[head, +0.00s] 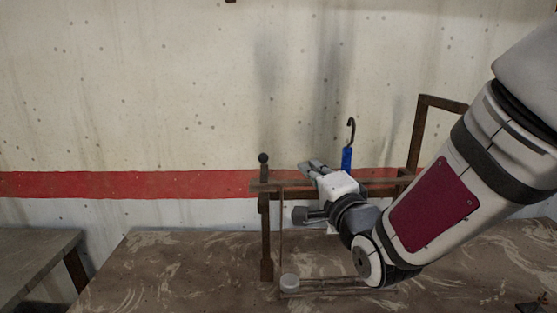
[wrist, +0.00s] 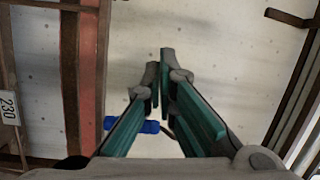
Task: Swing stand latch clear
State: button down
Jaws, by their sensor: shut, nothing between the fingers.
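A brown stand is on the bench in the head view, with a left post (head: 266,230) topped by a dark knob and a rail (head: 262,187) running across to the right. I cannot tell which part is its latch. My gripper (head: 308,165) is at the rail, right of the left post, and its body covers part of the rail. In the wrist view my gripper (wrist: 159,62) is shut, with its fingertips together and nothing between them. A blue handle (head: 347,158) with a dark hook stands behind my gripper. The handle also shows beyond the fingers in the wrist view (wrist: 150,127).
A taller brown frame (head: 416,135) stands at the right, partly behind my arm. A small whitish round piece (head: 289,281) sits low by a flat bar on the bench (head: 170,270). The bench's left part is clear. A plate reading 230 (wrist: 9,108) shows in the wrist view.

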aim_at(264, 163)
jog(key=x, duration=0.9)
jog(key=a, duration=0.2)
jog(key=shift+s+a+f, duration=0.15)
jog(key=shift+s+a, duration=0.2)
jog(key=shift+s, duration=0.05)
jog(key=shift+s+a+f+p, duration=0.25)
jog(key=shift+a+p, duration=0.15)
